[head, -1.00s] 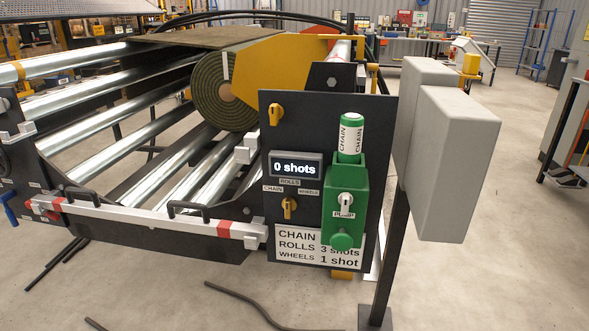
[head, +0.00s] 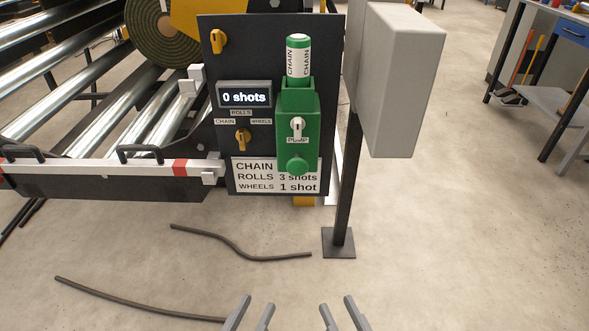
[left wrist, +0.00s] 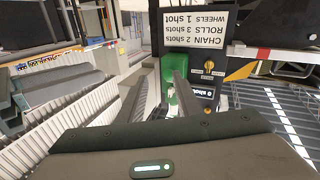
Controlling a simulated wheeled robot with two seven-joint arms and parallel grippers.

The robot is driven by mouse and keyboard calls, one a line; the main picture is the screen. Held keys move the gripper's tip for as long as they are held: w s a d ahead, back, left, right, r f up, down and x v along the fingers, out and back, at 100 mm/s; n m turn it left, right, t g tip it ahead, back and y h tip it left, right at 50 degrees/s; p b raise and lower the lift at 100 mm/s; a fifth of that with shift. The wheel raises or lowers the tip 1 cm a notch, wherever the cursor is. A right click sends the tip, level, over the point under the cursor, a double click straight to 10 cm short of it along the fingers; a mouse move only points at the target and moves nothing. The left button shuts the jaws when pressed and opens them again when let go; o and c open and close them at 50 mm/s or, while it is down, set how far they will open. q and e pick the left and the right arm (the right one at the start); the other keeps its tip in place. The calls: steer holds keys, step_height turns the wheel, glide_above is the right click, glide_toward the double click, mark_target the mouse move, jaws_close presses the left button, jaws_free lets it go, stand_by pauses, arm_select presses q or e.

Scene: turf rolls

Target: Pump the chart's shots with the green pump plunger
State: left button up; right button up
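The green pump (head: 310,108) is on a dark panel (head: 265,60), with a round green knob (head: 298,164) at its bottom and a white part above the PUMP label. A CHAIN-labelled cartridge (head: 299,60) stands upright in its top. The display (head: 244,97) reads 0 shots. The yellow selector (head: 242,140) sits among CHAIN, ROLLS and WHEELS labels; its setting is unclear. The chart (head: 252,177) is partly behind the pump; the left wrist view shows it (left wrist: 180,25) inverted: chain 2, rolls 3, wheels 1. My left gripper (head: 250,314) and right gripper (head: 343,314) are open, empty, below the panel.
A grey box (head: 402,80) on a dark post (head: 345,190) stands right of the panel. Metal rollers (head: 60,75) and a turf roll (head: 160,30) lie left. Dark hoses (head: 240,248) lie on the floor.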

arm_select(q)
jaws_close()
stand_by(1.7)
